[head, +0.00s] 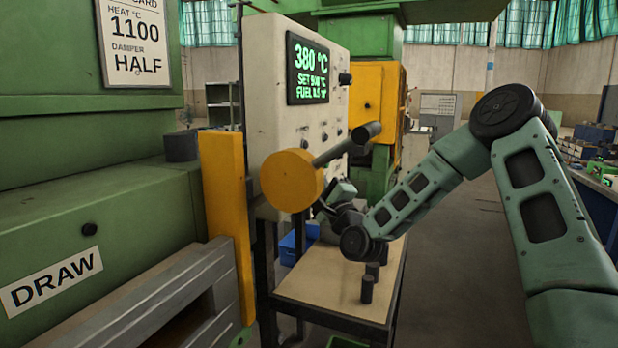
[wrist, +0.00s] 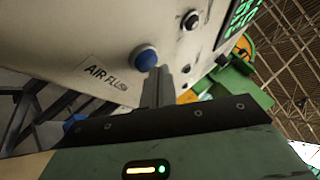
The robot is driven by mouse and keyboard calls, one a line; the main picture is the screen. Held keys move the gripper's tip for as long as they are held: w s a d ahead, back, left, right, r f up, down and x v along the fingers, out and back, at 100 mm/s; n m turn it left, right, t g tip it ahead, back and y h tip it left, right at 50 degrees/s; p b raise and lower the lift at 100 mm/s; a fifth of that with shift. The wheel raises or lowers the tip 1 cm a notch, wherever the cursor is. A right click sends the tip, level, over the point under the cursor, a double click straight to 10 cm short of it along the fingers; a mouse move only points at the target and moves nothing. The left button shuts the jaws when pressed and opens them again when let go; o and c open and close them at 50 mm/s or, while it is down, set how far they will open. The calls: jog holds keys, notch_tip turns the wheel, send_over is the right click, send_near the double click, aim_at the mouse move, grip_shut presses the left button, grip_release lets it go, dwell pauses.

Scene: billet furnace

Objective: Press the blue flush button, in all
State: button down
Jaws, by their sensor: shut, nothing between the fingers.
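The blue flush button (wrist: 145,58) is a round blue cap in a pale collar on the light control panel (wrist: 85,30), beside a label reading AIR FLUSH (wrist: 104,76). My gripper (wrist: 160,72) is shut and empty, and its fingertips overlap the button's lower right edge in the wrist view. I cannot tell whether they touch the button or are just short of it. In the head view my gripper (head: 326,207) is at the panel's lower part, partly hidden behind a yellow disc (head: 291,180). The blue button is not visible in the head view.
The yellow disc carries a dark handle bar (head: 345,145). Below my wrist is a bench (head: 325,290) with dark cylinders (head: 367,289). The aisle at right is clear.

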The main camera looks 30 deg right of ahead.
jog(key=shift+w+a, duration=0.2)
jog(key=shift+w, duration=0.05)
jog(key=shift+s+d, duration=0.1)
jog(key=shift+s, duration=0.05)
dwell(0.5)
jog(key=shift+s+d, duration=0.4)
jog(key=shift+s, duration=0.1)
jog(key=shift+s+d, duration=0.8)
jog(key=shift+s, duration=0.2)
jog(key=shift+s+d, duration=0.75)
jog(key=shift+s, duration=0.25)
